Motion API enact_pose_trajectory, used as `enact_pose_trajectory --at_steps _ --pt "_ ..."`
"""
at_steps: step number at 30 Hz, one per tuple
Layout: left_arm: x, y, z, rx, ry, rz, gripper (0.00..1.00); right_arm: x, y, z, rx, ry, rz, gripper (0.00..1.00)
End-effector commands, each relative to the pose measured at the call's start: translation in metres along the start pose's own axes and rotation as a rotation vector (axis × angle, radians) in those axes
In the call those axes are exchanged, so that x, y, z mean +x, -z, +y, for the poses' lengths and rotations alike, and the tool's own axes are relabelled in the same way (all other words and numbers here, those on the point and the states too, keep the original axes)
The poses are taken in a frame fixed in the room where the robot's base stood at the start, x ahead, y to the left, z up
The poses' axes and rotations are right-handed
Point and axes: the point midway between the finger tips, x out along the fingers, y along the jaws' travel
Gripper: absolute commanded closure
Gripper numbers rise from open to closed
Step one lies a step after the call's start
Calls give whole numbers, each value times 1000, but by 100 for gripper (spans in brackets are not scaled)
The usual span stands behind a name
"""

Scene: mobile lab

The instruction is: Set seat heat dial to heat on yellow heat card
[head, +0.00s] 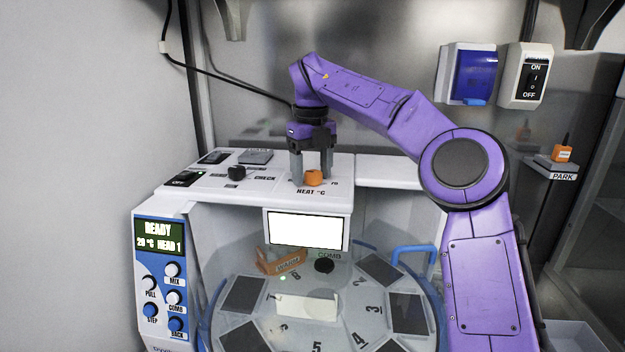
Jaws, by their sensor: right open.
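The orange heat dial (313,178) sits on the white top of the machine, behind the label "HEAT °C". A "70" mark shows at its right. My right gripper (311,172) points straight down over the dial, with its grey fingers apart and one on each side of it. I cannot tell whether the fingers touch the dial. The dial's pointer is too small to read. I cannot make out a yellow heat card in this view. The display (158,234) reads "READY", "20 °C" and "HEAD 1". My left gripper is not in view.
A black knob (236,172) and switches stand left of the dial. Below are a blank white panel (305,230), a numbered carousel (330,308) and an orange tray (282,262). An orange item (562,153) sits on the "PARK" shelf at right.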

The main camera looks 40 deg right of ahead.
Motion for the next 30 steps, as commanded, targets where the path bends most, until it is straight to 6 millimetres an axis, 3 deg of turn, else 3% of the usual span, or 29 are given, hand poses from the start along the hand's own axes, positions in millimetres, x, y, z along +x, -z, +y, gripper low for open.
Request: enact_pose_trajectory --at_steps 9,14,30 --pt "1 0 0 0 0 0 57 3 1 -1 1 -1 -2 36" --pt "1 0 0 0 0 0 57 3 0 0 0 -1 -1 88" --pt "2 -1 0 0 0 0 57 4 0 0 105 -1 -2 89"
